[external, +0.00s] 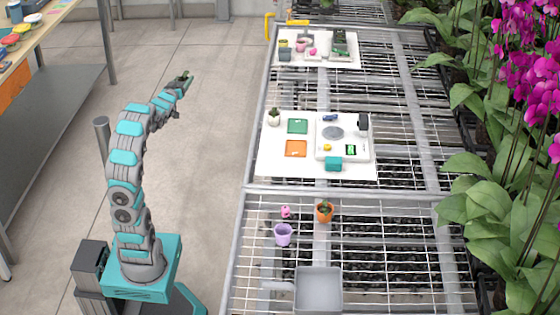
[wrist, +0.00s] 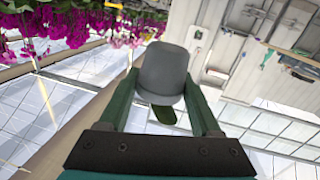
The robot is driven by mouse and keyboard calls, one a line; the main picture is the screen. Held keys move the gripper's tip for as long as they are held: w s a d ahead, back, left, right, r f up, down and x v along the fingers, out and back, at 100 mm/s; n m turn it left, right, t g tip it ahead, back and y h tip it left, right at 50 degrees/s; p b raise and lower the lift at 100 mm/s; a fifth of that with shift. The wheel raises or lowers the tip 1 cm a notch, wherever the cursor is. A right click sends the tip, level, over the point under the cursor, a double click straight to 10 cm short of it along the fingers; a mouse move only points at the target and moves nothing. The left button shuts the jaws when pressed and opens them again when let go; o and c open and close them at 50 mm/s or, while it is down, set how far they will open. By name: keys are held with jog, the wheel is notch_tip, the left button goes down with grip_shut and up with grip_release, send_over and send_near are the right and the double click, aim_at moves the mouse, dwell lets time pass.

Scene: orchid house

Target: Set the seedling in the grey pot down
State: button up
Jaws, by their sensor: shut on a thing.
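My gripper (wrist: 161,78) is shut on a grey pot (wrist: 166,70), with one dark green finger on each side of it in the wrist view. A dark green part (wrist: 163,115) shows at the pot's wider end; it looks like the seedling, but most of it is hidden. In the external view my gripper (external: 184,82) is raised over the floor, left of the bench and apart from it. The held pot is too small to make out clearly there.
The wire bench (external: 400,205) bears a white board (external: 265,165) with green and orange squares, and another board farther back. Nearer stand a purple pot (external: 283,235), an orange pot (external: 324,214) and a grey tray (external: 318,291). Orchids line the right side.

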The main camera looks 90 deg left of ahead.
jog(key=shift+w, duration=0.1)
jog(key=w+d+r+m+t+h+b, duration=0.1)
jog(key=w+d+r+m+t+b, duration=0.25)
jog(key=w, duration=0.35)
jog(key=w+d+f+m+t+h+b, duration=0.3)
jog(key=w+d, duration=0.6)
jog(key=d, duration=0.3)
jog(key=w+d+f+m+t+h+b, duration=0.4)
jog(key=w+d+h, duration=0.5)
jog(key=d, duration=0.4)
jog(key=m+t+b, duration=0.1)
jog(key=m+t, duration=0.1)
jog(key=t, duration=0.1)
jog(key=shift+m+t, duration=0.35)
jog(key=shift+f, duration=0.1)
